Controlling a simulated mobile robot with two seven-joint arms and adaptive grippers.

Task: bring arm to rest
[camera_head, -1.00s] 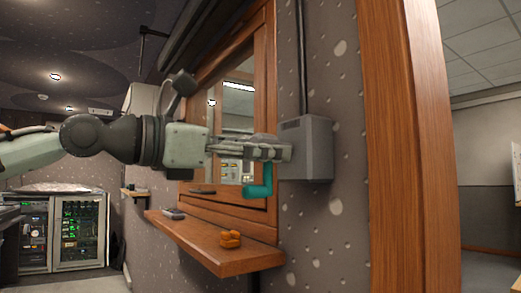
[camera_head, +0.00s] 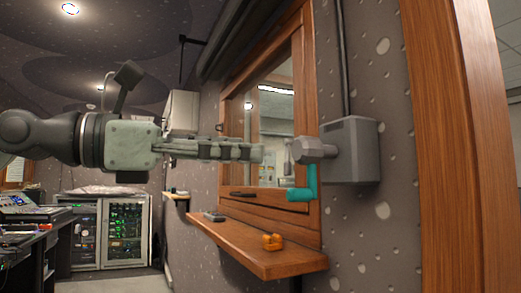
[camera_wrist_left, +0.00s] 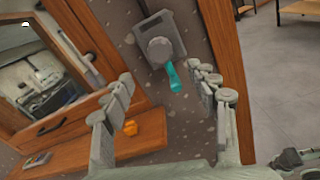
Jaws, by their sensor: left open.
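My left gripper (camera_head: 262,151) reaches in from the left in the head view, level and pointing at the wall. In the left wrist view the left gripper (camera_wrist_left: 168,96) has its two fingers spread wide with nothing between them. Ahead of it is a grey wall box (camera_head: 355,150) with a round grey hub and a teal handle (camera_head: 304,190) bent from it. The box (camera_wrist_left: 158,36) and teal handle (camera_wrist_left: 174,78) also show in the left wrist view, beyond the fingertips and apart from them.
A wooden ledge (camera_head: 232,242) below the window holds an orange object (camera_head: 272,242) and a small dark grey item (camera_head: 214,216). The wooden window frame (camera_head: 305,110) is behind the gripper. A mixing desk (camera_head: 28,208) and equipment racks (camera_head: 124,232) stand at the left.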

